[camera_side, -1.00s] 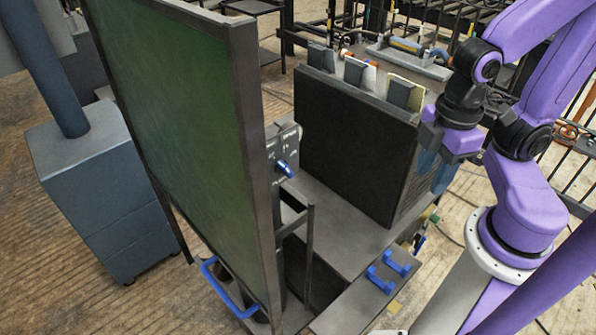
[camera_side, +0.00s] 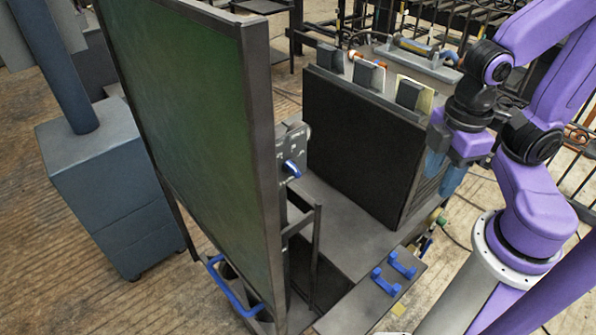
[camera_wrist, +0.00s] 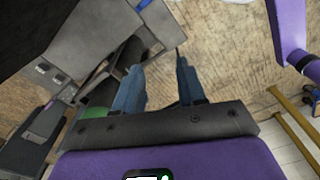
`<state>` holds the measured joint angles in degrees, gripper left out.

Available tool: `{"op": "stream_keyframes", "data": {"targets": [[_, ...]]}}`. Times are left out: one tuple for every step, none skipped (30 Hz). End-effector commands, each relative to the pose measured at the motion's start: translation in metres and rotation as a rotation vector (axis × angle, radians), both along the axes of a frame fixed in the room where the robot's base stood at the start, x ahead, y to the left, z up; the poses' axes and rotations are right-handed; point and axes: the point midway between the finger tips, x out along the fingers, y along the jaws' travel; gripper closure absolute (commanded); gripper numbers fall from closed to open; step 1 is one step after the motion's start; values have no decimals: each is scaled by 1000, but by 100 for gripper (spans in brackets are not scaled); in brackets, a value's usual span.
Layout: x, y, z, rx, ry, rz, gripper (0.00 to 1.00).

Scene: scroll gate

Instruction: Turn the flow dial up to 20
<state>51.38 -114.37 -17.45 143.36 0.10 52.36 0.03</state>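My gripper (camera_side: 443,174) hangs to the right of the black box, well apart from the knob. In the wrist view my gripper (camera_wrist: 158,68) shows two blue fingers spread apart with nothing between them. I cannot make out the knob in the wrist view.
The framed green board (camera_side: 195,130) stands left of the panel. The black box (camera_side: 360,145), topped with several grey blocks, stands between panel and gripper. A blue-grey cabinet (camera_side: 115,195) is far left.

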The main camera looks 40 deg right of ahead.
Motion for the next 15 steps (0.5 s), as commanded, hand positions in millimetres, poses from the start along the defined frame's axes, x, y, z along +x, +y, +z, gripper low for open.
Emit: {"op": "stream_keyframes", "data": {"targets": [[0, 0, 0, 0, 0, 0, 60], [0, 0, 0, 0, 0, 0, 60], [0, 0, 0, 0, 0, 0, 60], [1, 0, 0, -1, 1, -2, 60], [2, 1, 0, -2, 0, -6, 60], [4, 3, 1, -7, 1, -16, 60], [7, 5, 2, -11, 0, -25, 60], [11, 8, 3, -17, 0, -38, 60], [17, 13, 4, -27, -1, -62, 60], [23, 17, 5, -37, -1, -86, 60], [29, 22, 7, -47, -3, -109, 60], [39, 29, 9, -63, -6, -147, 60], [46, 34, 10, -77, -6, -177, 60], [54, 40, 12, -88, -10, -208, 60], [64, 48, 13, -106, -14, -250, 60]]}}
